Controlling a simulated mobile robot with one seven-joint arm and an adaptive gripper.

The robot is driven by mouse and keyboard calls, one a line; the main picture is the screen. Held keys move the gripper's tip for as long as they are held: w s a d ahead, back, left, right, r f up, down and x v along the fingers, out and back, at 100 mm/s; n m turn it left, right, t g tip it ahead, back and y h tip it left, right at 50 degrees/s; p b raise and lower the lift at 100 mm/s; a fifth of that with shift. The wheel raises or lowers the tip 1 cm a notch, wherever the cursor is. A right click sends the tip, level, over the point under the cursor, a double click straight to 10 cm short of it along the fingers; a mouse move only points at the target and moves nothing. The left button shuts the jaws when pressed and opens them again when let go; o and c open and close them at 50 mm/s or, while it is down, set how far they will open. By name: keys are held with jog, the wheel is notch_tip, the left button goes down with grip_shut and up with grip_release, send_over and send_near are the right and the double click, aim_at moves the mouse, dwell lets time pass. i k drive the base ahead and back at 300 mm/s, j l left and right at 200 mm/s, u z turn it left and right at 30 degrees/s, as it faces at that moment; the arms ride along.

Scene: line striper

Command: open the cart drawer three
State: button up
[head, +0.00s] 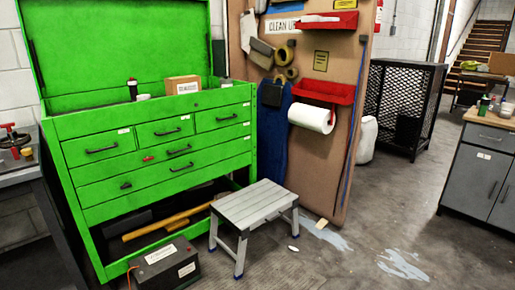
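The green tool cart (70,200) stands at the left with its lid raised. Its top row has a left drawer (85,157), a middle drawer (160,138) and a right drawer (216,124), each with a dark handle and a small white label. Wide drawers lie below, an upper one (110,167) and a lower one (215,169). All drawers look shut. The labels are too small to read, so I cannot tell which is drawer three. My gripper is not in view.
A grey step stool (254,205) and a black battery box (164,266) stand on the floor before the cart. A pegboard panel (340,120) stands to its right. A grey cabinet (476,180) is at far right; the floor between is mostly clear.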

aim_at(208, 120)
jog(key=i+l, duration=0.35)
jog(key=l, duration=0.2)
jog(key=i+l+z, duration=0.1)
jog(key=i+l, duration=0.3)
jog(key=l, duration=0.15)
jog(key=i, duration=0.7)
jog(key=i+j+z, duration=0.1)
jog(key=i, duration=0.6)
jog(key=i+j, duration=0.55)
jog(key=i, duration=0.25)
